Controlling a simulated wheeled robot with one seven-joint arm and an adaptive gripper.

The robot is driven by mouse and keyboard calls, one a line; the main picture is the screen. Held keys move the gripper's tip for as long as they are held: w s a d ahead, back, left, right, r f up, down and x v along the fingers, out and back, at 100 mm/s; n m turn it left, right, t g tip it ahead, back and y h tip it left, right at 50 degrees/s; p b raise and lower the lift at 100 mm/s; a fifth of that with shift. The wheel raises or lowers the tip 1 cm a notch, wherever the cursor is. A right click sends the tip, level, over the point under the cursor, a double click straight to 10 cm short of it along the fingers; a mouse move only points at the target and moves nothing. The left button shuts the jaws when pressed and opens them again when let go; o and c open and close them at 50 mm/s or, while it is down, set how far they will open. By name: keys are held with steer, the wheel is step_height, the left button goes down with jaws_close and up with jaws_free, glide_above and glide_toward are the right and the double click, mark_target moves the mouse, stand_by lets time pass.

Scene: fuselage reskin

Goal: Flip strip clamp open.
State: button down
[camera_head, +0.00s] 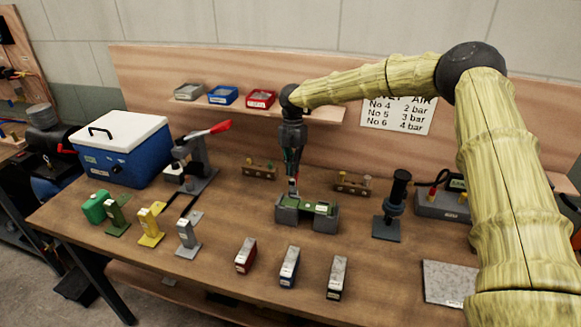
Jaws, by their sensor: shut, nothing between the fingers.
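My arm reaches in from the right, and my gripper (292,184) points down over the left part of a green-topped grey fixture (320,215) in the middle of the bench. My gripper is shut with nothing between its fingers. Its tips are at or just above a small upright part at the fixture's left side; whether they touch cannot be told. The fixture stands on two grey feet and has a pale label on its right. The strip clamp cannot be picked out for certain at this size, nor whether it is open or closed.
Left of the fixture stand a red-handled press (195,165) and a blue cool box (125,150). Several small coloured stands are at front left. Red, blue and grey blocks (289,267) lie in front. A dark post tool (394,205) stands to the right.

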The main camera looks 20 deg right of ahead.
steer(key=shift+d, duration=0.25)
stand_by(0.3)
steer(key=w+r+b, duration=0.1)
steer(key=w+r, duration=0.3)
steer(key=r, duration=0.7)
steer(key=shift+d+b, duration=0.3)
steer(key=shift+d, duration=0.1)
steer(key=shift+w, duration=0.1)
